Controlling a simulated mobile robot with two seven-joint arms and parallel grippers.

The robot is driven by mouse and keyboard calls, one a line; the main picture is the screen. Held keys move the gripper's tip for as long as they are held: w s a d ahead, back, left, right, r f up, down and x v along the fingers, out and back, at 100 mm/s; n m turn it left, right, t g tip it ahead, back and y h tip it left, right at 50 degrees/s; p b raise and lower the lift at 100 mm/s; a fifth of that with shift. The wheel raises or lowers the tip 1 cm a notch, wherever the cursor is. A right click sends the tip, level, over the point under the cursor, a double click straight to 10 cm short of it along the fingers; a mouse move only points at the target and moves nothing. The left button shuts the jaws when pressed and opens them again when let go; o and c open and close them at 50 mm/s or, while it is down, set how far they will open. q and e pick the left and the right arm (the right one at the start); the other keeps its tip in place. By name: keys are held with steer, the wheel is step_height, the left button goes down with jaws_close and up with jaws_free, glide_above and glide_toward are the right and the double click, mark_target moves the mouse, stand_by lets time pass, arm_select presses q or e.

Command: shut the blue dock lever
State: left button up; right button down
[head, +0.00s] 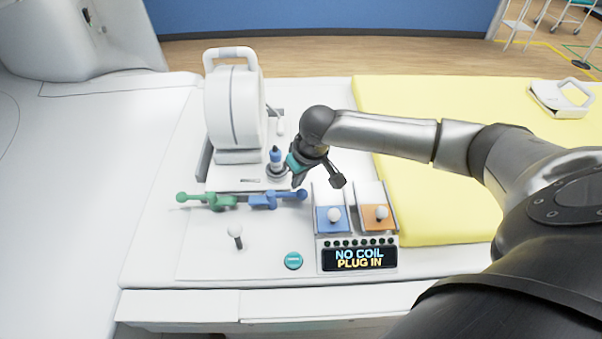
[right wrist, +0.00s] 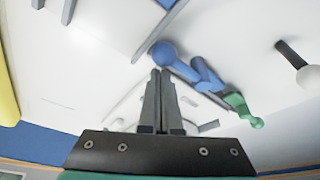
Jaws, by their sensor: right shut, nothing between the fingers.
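The blue dock lever (head: 264,201) lies on the white panel in front of the round white coil unit, its ball end pointing right. It also shows in the right wrist view (right wrist: 205,73), with its blue ball (right wrist: 163,53) just past my fingertips. My right gripper (head: 297,182) is shut and empty, just above and behind the ball end in the head view. It also shows in the right wrist view (right wrist: 160,73), its two fingers side by side. I cannot tell whether they touch the ball. My left gripper is not in view.
A green lever (head: 220,202) lies left of the blue one. A blue-topped peg (head: 275,155) stands close behind my gripper. A white-knobbed stick (head: 235,232), a teal button (head: 293,261), a blue slider (head: 323,222), an orange slider (head: 370,225) and a display (head: 360,259) reading "NO COIL PLUG IN" are in front.

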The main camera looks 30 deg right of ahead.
steer(key=shift+w+f, duration=0.2)
steer(key=shift+f, duration=0.35)
